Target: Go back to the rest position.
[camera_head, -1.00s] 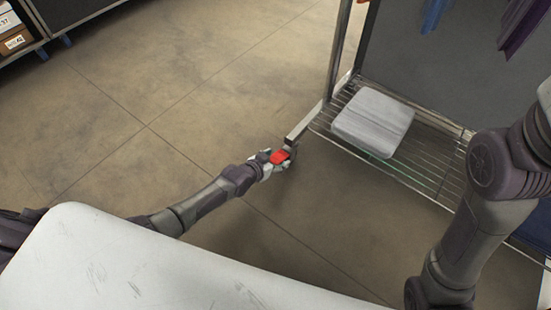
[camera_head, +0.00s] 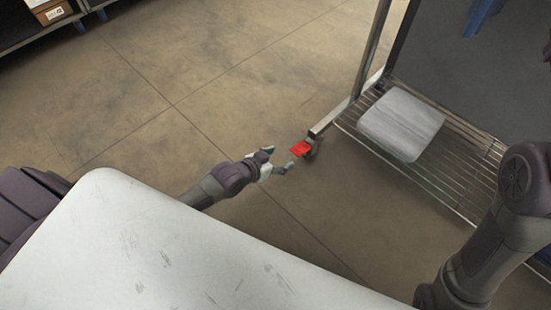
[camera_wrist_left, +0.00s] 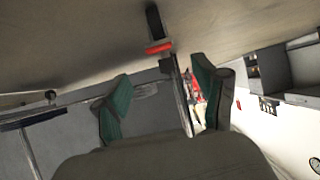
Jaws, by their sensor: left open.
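My left gripper (camera_head: 275,161) is open and empty, low over the concrete floor. A red piece (camera_head: 300,149) sits at the caster at the corner of the wire-shelf rack, just right of the fingertips and apart from them. In the left wrist view the green-padded fingers of the left gripper (camera_wrist_left: 160,98) are spread wide, with nothing between them. The red piece (camera_wrist_left: 159,48) shows beyond them, by the dark caster. My right arm comes in at the right edge of the head view. Its gripper is out of the picture.
The rack's wire shelf (camera_head: 455,178) holds a grey-white folded block (camera_head: 402,123). A blue hanging cloth (camera_head: 485,15) is at the top right. Another shelf with boxes (camera_head: 52,12) stands at the far left. The floor (camera_head: 180,70) between them is clear.

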